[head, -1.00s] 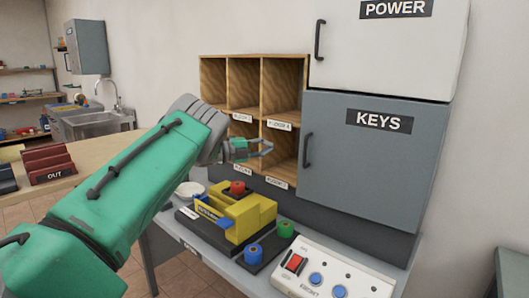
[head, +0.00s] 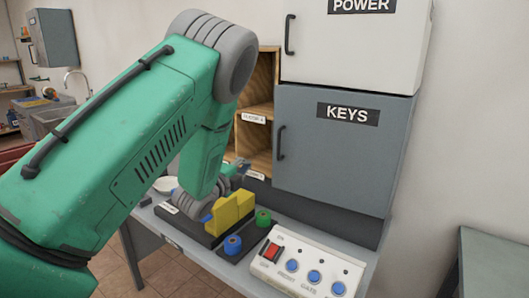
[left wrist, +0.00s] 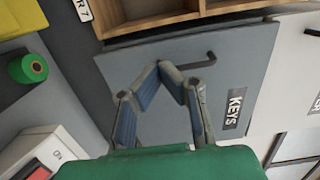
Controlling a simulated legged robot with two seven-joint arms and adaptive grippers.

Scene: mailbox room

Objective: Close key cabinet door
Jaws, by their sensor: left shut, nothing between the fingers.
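The key cabinet is grey, with a door (head: 335,165) labelled KEYS and a dark bar handle (head: 281,142) on its left edge. The door looks flush with the cabinet, or nearly so. The door also fills the middle of the left wrist view (left wrist: 235,65), with its handle (left wrist: 200,61) just beyond the fingertips. My left gripper (head: 240,168) is low, left of the door and partly hidden by my arm. In the left wrist view its fingers (left wrist: 160,70) meet at the tips, empty, in front of the door. Contact cannot be told. My right gripper is not in view.
A white POWER cabinet (head: 350,45) sits above the key cabinet. Wooden pigeonholes (head: 255,130) stand to its left.

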